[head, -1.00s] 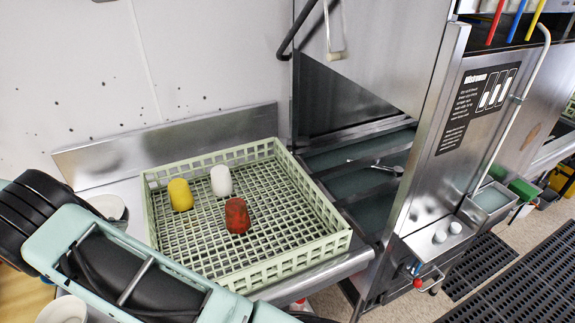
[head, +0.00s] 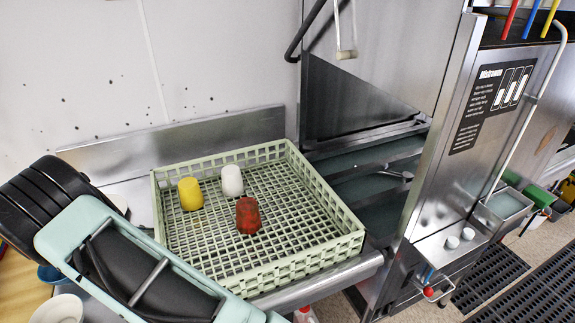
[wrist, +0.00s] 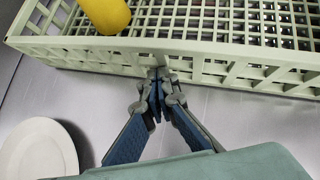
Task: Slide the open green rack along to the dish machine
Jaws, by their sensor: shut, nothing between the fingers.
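The open green rack (head: 300,262) sits on the steel counter, just left of the dish machine (head: 445,160) and its open bay. It holds a yellow cup (head: 190,194), a white cup (head: 232,181) and a red cup (head: 248,215), all standing apart from one another. In the wrist view, my gripper (wrist: 158,80) is shut and empty, its tips at the near wall of the rack (wrist: 220,65). They look to be touching the wall or very close to it. In the head view my arm hides the rack's front left part, and the gripper is out of sight.
A white plate (wrist: 38,150) lies on the counter left of my gripper in the wrist view. A steel backsplash (head: 170,140) runs behind the rack. Dark rails (head: 360,165) cross the machine's bay. Black floor mats (head: 490,280) lie to the right.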

